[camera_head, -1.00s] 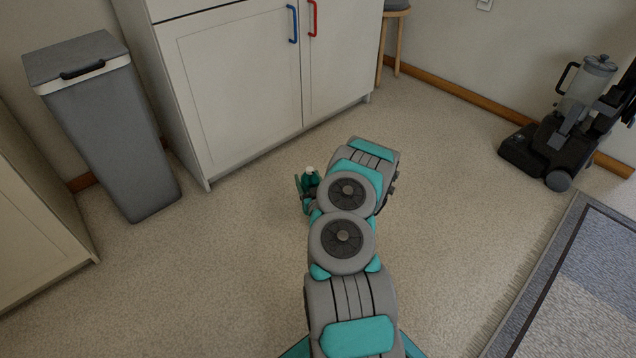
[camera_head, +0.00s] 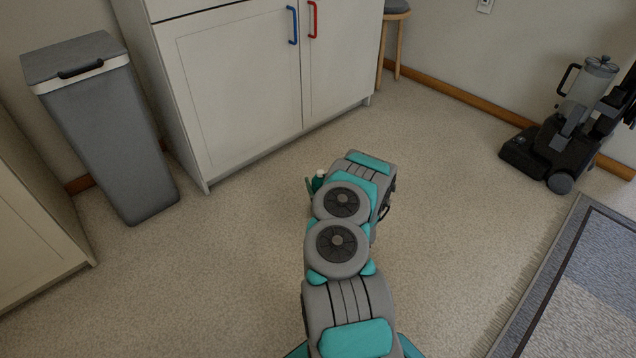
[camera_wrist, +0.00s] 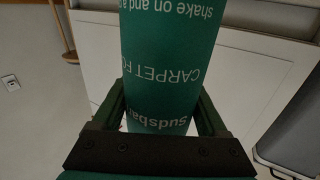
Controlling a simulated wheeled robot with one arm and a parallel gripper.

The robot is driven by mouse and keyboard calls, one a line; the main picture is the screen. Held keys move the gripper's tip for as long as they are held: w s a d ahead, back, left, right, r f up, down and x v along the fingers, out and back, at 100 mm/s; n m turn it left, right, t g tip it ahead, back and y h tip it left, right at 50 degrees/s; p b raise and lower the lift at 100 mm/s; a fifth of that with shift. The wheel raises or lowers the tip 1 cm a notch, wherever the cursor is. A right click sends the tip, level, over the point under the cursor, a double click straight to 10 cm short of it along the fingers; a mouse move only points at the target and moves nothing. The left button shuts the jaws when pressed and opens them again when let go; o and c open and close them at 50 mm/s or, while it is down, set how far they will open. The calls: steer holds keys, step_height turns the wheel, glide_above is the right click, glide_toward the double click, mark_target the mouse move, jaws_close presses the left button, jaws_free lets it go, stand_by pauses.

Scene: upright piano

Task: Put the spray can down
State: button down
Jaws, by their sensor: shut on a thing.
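The spray can (camera_wrist: 168,62) is dark green with white lettering, upside down in the wrist view, and fills the middle of that view. My gripper (camera_wrist: 160,112) is shut on it, with one finger on each side of the can. In the head view only the can's whitish top and a bit of green (camera_head: 319,178) show beyond my arm, in front of the white cabinet. My arm hides most of the can and the gripper there. I cannot tell whether the can's base touches the floor.
A white cabinet (camera_head: 235,90) with blue and red handles stands just beyond the can. A grey bin (camera_head: 112,140) is at left, a black vacuum cleaner (camera_head: 550,150) and a rug (camera_head: 585,290) at right. The carpet floor (camera_head: 450,160) between is clear.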

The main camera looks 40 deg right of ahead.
steer(key=shift+f, duration=0.1)
jaws_free()
steer(key=p+v, duration=0.3)
steer(key=v, duration=0.9)
